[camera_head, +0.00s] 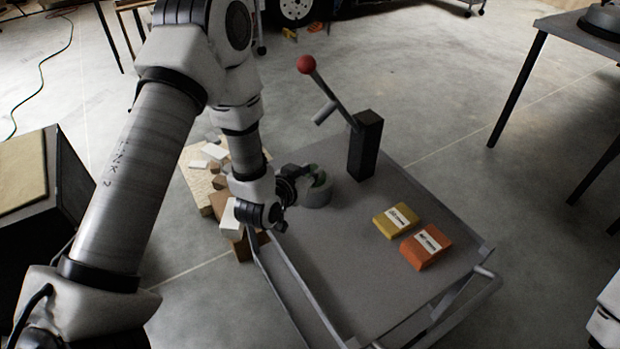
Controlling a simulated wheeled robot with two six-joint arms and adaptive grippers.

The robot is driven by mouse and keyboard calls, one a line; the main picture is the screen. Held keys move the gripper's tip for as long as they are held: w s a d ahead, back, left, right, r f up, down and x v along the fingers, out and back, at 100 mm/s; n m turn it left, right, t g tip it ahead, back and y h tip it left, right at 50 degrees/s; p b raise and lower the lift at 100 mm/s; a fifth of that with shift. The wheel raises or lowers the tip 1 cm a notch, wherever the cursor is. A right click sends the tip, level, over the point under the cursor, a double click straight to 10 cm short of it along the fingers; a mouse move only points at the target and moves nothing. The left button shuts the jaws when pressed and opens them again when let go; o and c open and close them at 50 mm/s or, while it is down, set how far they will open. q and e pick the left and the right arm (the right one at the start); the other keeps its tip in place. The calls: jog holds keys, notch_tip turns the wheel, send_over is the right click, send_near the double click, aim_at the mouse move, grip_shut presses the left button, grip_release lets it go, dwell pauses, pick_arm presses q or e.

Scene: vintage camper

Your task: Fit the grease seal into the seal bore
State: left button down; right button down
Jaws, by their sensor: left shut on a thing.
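My left gripper (303,180) is at the far left part of the grey cart top (350,240), right at a short grey cylinder (318,197). It is shut on a small green ring, which I take as the grease seal (318,178). The green ring is at the top of the cylinder, partly hidden by the gripper. The bore is hidden, and I cannot tell whether the seal is seated or just above it. My right gripper is not in view.
A black post (365,145) with a red-knobbed lever (306,65) stands behind the cylinder. A yellow box (395,221) and an orange box (426,247) lie at the right of the cart. Cardboard boxes (205,170) stand left. The cart's middle is clear.

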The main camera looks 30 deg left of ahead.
aim_at(309, 175)
pick_arm(q)
jog(key=w, duration=0.1)
jog(key=w+a, duration=0.1)
jog(key=f, duration=0.1)
jog(key=shift+w+a+f, duration=0.1)
jog(key=shift+w+a, duration=0.15)
jog(key=shift+w, duration=0.15)
jog(key=shift+f+b, duration=0.3)
jog(key=shift+f, duration=1.1)
jog(key=shift+s, duration=0.1)
jog(key=shift+f, duration=0.15)
jog(key=c, duration=1)
grip_release()
jog(key=shift+c, duration=0.2)
